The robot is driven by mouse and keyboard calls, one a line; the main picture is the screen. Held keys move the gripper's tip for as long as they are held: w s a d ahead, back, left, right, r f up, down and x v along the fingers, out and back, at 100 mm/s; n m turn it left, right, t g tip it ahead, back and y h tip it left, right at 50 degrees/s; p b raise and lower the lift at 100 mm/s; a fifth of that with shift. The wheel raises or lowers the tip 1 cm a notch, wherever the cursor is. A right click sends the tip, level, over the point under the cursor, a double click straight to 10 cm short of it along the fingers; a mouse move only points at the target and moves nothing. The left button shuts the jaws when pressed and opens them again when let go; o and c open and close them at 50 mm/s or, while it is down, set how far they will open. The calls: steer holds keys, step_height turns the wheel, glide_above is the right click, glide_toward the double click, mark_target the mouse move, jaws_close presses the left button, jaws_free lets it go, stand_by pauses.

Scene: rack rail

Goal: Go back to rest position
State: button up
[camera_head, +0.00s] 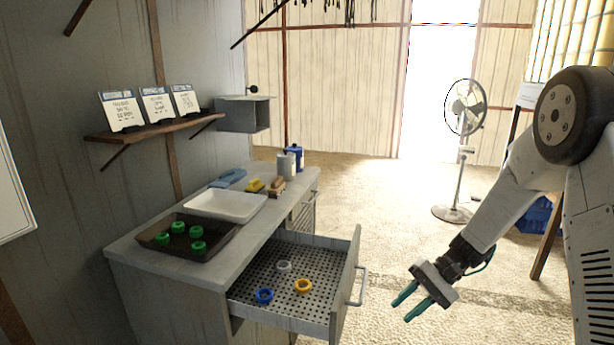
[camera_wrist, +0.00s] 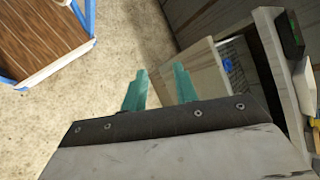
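My gripper (camera_head: 411,304) hangs over open floor, to the right of the open drawer and apart from it. Its two teal fingers are spread with nothing between them; they also show apart and empty in the wrist view (camera_wrist: 159,88). The perforated drawer (camera_head: 268,301) is pulled out of the cabinet. A blue ring (camera_head: 264,296), an orange ring (camera_head: 303,286) and a whitish ring (camera_head: 284,266) lie in it.
A dark tray (camera_head: 222,243) with several green rings and a white tray (camera_head: 247,212) stand on the counter (camera_head: 125,247). The drawer front (camera_head: 346,290) juts out left of my gripper. A fan (camera_head: 460,175) stands farther back. Floor between is clear.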

steer(key=s+d+r+n+t+h, duration=0.1)
steer(key=s+r+h, duration=0.4)
steer(key=s+r, duration=0.5)
steer(key=s+d+r+n+t+h, duration=0.2)
steer(key=s+r, duration=0.9)
steer(key=s, duration=0.7)
steer(key=n+t+h, duration=0.1)
steer(key=t+h, duration=0.1)
steer(key=h, duration=0.1)
steer(key=shift+s+d, duration=0.15)
steer(key=shift+s, duration=0.05)
